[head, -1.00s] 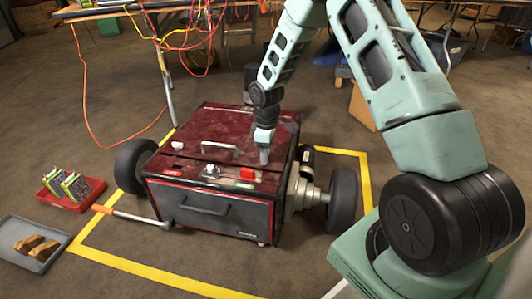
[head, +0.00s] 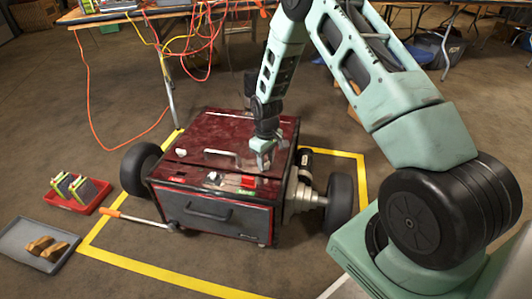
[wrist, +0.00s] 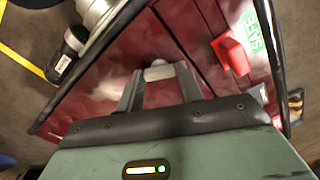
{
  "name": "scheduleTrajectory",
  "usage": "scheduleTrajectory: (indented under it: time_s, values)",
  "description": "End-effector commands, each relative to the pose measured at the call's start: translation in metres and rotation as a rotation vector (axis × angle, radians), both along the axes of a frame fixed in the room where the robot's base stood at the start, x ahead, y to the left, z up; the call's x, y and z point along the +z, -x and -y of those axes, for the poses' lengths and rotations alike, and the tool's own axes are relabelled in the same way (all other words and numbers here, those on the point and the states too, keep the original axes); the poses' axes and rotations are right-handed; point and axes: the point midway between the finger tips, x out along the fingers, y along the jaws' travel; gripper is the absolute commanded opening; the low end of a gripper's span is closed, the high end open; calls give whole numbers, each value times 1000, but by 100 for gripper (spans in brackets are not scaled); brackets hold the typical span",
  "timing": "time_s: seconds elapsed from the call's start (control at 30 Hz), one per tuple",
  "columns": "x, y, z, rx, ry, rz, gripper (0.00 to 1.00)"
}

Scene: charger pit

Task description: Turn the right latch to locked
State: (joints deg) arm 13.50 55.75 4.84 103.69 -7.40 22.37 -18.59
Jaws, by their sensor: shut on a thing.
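The dark red machine box (head: 215,135) stands on the floor with a lid on top. The right latch (wrist: 157,72) shows in the wrist view as a small pale knob between my fingertips. My gripper (head: 263,163) is at the right side of the lid, pointing down, and is shut on this latch; it also shows in the wrist view (wrist: 158,78). In the head view my gripper hides the latch. A similar pale knob, the left latch (head: 181,152), sits on the lid's left side. I cannot read any locked or unlocked mark by the right latch.
A red switch (wrist: 230,52) beside a green SAFE label is near my gripper; it also shows in the head view (head: 248,182). A lid handle (head: 221,153) lies left of my gripper. A red tray (head: 76,190) and a grey tray (head: 38,247) are on the floor at left.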

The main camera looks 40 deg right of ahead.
Motion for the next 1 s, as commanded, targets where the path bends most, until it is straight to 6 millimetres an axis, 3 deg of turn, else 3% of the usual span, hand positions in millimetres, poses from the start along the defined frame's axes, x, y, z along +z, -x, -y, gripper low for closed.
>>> scheduleTrajectory:
  time_s: [1.0]
  values:
    - [3,0,1,-922,22,-23,14]
